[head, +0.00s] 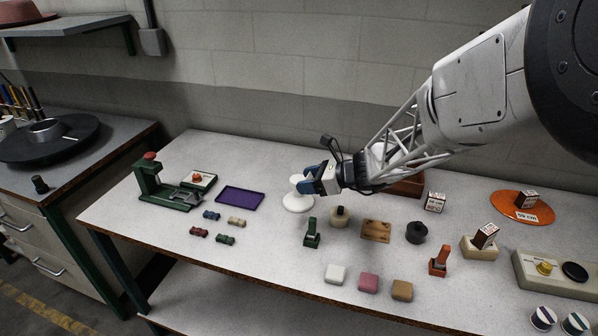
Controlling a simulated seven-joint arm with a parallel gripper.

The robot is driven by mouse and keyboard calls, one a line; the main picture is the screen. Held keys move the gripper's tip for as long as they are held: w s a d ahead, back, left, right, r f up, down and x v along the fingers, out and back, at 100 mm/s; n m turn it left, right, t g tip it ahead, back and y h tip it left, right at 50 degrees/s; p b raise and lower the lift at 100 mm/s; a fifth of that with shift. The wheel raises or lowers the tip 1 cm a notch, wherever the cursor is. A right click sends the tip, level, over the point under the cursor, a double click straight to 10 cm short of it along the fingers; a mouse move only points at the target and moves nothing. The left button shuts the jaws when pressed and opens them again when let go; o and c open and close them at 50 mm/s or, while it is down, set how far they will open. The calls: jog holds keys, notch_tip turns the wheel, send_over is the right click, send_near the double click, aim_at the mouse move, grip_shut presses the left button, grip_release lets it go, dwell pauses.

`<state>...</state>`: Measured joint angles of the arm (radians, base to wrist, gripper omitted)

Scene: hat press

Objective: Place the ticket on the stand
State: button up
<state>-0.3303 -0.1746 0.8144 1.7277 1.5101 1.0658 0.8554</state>
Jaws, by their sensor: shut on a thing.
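My gripper (312,182) is at the white round stand (298,205), toward the back middle of the table. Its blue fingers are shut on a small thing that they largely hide. I cannot tell for sure whether this is the ticket, and no separate ticket is clear elsewhere. The stand has a wide round base and a pale upper part. The fingers overlap the right side of the upper part in the picture. I cannot tell whether they touch it.
A purple tray (240,198) and a green press (167,188) stand to the left. Several small coloured blocks lie before them. A green stamp (312,233), a wooden block (376,231) and a black knob (416,232) are nearby. An orange disc (522,208) lies far right.

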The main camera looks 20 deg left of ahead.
send_over(299, 179)
jog(key=shift+w+f, duration=0.1)
jog(key=shift+f, duration=0.45)
jog(key=shift+f, duration=1.75)
jog(key=shift+f, duration=0.1)
jog(key=o, duration=0.9)
